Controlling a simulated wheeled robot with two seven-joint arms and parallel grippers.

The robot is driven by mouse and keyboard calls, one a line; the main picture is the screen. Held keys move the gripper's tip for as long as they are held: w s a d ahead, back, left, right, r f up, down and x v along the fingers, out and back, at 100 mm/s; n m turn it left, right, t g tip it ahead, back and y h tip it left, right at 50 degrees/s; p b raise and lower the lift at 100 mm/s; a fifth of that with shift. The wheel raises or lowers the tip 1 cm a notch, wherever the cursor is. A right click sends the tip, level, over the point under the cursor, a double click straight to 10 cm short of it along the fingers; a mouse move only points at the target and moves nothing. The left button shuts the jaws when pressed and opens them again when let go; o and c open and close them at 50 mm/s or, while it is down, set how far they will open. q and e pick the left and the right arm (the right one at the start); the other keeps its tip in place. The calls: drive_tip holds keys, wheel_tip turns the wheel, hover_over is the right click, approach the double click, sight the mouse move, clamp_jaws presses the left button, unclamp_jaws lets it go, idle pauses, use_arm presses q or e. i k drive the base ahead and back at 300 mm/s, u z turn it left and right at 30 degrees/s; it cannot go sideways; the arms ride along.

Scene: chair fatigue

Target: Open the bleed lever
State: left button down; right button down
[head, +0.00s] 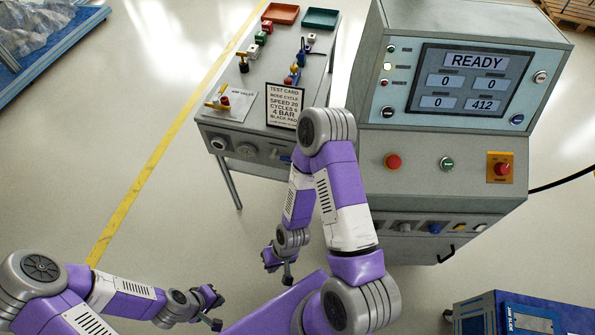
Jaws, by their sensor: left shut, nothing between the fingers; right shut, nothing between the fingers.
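A small brass-coloured valve with a red part (222,98) sits on a pale labelled plate at the near left corner of the grey bench (262,85). I cannot tell for sure which part is the bleed lever or how it is set. My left gripper (215,322) is shut and empty, low over the floor at the bottom of the head view, well away from the bench. My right gripper (287,279) is shut and empty, in front of and below the bench front. My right arm hides part of the bench's right front.
A test card (282,106) stands on the bench near the valve. Small coloured parts and red and green trays (321,18) lie behind. A grey console (450,100) showing READY stands right of the bench. A blue box (515,315) is at lower right.

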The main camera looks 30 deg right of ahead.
sight(284, 158)
drive_tip(key=z, duration=0.75)
drive_tip(key=i, duration=0.45)
drive_tip(key=z, duration=0.35)
drive_tip(key=k, duration=1.3)
drive_tip(key=u, duration=0.55)
drive_tip(key=i, duration=0.6)
drive_tip(key=u, duration=0.6)
drive_tip(key=i, duration=0.85)
drive_tip(key=z, duration=0.7)
drive_tip(key=i, duration=0.5)
drive_tip(key=z, duration=0.5)
